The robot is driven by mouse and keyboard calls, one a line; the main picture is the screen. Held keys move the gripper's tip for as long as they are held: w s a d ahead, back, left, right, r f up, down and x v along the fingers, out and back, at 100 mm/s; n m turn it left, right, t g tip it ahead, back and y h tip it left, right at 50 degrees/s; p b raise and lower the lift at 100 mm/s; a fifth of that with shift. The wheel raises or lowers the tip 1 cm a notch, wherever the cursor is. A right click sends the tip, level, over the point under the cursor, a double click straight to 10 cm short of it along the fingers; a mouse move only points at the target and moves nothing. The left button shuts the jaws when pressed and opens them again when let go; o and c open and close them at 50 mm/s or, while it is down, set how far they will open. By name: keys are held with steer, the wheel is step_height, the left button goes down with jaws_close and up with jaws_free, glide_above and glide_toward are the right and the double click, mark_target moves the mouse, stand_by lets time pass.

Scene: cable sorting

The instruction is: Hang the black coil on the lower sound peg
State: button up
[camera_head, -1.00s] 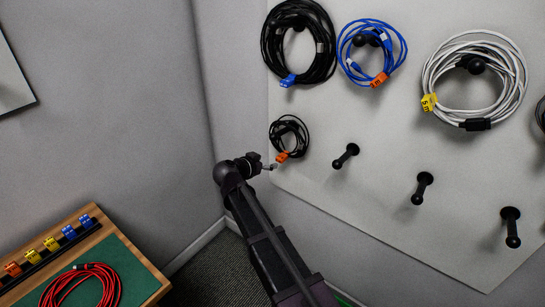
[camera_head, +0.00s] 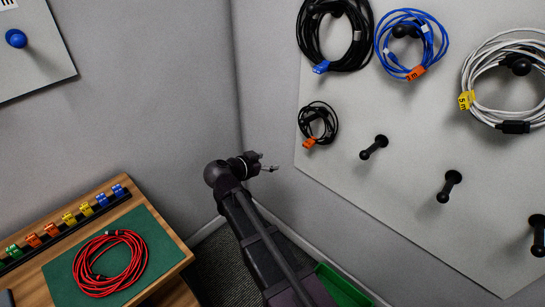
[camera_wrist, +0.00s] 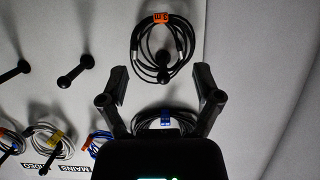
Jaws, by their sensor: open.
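A small black coil (camera_head: 331,112) with an orange tag hangs at the left end of the wall panel's lower row. In the wrist view the black coil (camera_wrist: 183,53) appears around a dark round-ended peg (camera_wrist: 162,77). A large black coil (camera_head: 363,52) with a blue tag hangs above it in the head view. My gripper (camera_head: 271,164) is open and empty, left of and below the small coil. In the wrist view my gripper (camera_wrist: 161,76) has its fingers apart either side of the small coil's lower part, apparently not touching it. No sound label is readable.
Right of the small coil are bare black pegs (camera_head: 374,147), (camera_head: 449,187). A blue coil (camera_head: 390,52) and white coil (camera_head: 477,89) hang above. A red coil (camera_head: 84,257) lies on the green mat (camera_head: 160,237) at lower left. A green bin (camera_head: 341,287) is on the floor.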

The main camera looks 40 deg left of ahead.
steer(key=w+d+r+p, duration=0.1)
steer(key=w+d, duration=0.1)
steer(key=d, duration=0.9)
steer(key=w+d+r+p, duration=0.1)
steer(key=w+d, duration=0.2)
steer(key=d, duration=0.9)
steer(key=shift+d+r+p, duration=0.15)
steer(key=shift+r+p, duration=0.15)
steer(key=shift+r, duration=0.1)
steer(key=shift+w, duration=0.15)
